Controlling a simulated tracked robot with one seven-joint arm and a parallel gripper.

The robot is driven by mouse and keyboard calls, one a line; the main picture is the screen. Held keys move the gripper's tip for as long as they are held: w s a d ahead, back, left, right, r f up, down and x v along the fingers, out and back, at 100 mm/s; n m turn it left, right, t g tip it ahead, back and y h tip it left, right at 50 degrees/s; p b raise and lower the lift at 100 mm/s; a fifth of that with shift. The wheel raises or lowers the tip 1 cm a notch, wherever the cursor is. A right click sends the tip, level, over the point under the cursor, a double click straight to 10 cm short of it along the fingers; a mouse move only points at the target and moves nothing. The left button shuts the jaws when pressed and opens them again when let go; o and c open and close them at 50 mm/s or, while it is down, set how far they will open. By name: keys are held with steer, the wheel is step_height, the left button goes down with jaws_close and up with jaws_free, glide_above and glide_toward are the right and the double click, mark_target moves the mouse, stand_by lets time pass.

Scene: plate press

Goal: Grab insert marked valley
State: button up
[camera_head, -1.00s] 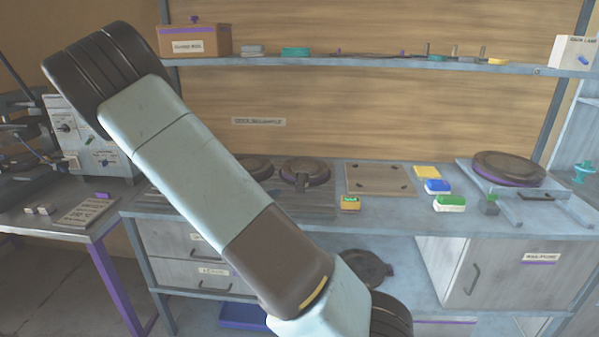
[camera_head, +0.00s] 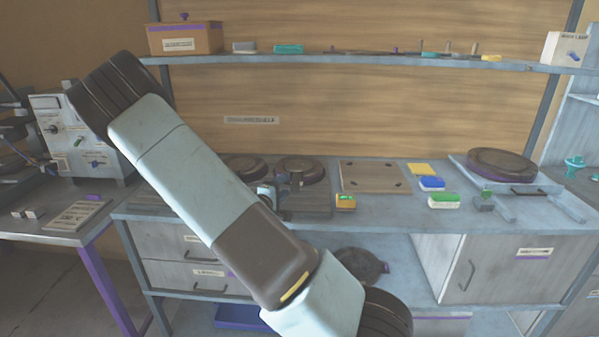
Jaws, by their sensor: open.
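No marking reading valley is legible, so I cannot tell which piece is that insert. Small coloured pieces lie on the bench: a yellow-and-green one (camera_head: 345,202), a blue-and-white one (camera_head: 431,184), a green-and-white one (camera_head: 444,201) and a flat yellow one (camera_head: 421,169). Two dark round plates (camera_head: 301,168) lie at the bench's back left.
A dark round press plate (camera_head: 501,165) stands on rails at the right. A brown board (camera_head: 374,177) lies mid-bench. A shelf (camera_head: 370,62) with a box (camera_head: 185,39) and small items runs above. A side table (camera_head: 60,236) stands at left. The bench front is mostly clear.

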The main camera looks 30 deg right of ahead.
steer(key=shift+x, duration=2.6)
steer(key=shift+f, duration=0.2)
jaws_close()
